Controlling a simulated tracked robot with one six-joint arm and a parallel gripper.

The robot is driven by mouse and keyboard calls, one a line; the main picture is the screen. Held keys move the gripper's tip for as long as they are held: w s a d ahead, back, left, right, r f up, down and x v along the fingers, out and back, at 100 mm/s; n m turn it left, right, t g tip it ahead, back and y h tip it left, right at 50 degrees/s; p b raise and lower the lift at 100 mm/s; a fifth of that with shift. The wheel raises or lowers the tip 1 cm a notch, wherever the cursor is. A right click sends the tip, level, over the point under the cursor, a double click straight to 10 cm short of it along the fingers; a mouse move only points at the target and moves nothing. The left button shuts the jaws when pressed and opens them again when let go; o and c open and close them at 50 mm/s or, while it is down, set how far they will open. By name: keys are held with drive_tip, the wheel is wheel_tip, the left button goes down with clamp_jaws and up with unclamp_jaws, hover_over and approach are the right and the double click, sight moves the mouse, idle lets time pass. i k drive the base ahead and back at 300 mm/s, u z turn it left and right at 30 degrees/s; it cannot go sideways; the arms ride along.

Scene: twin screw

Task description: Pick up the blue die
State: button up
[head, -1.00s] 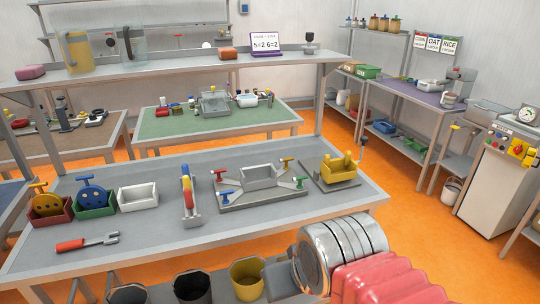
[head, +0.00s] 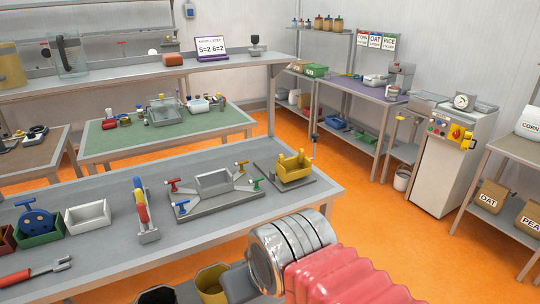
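The blue die (head: 38,221) is a round blue disc with dark holes and a blue handle on top. It stands upright in a green bin (head: 40,239) at the left of the near grey workbench; its lower part is hidden by the bin wall. My arm's silver wrist and pink sleeve reach in from the bottom right, well to the right of the die and apart from it. A grey part at the wrist's left (head: 238,283) may belong to my gripper. I see no fingertips, so whether it is open or shut does not show.
A red bin (head: 5,238) is cut off at the left edge; a white bin (head: 88,217) stands right of the green one. A red-handled fork tool (head: 38,271) lies in front. A coloured lever stand (head: 146,212) and a grey fixture (head: 214,188) stand farther right. A shelf (head: 150,80) overhangs behind.

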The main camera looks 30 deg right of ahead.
sight(35, 222)
drive_tip(key=k, duration=0.65)
drive_tip(key=u, duration=0.45)
drive_tip(key=i, duration=1.15)
drive_tip(key=u, duration=1.05)
drive_tip(key=i, duration=1.25)
drive_tip(key=u, duration=0.25)
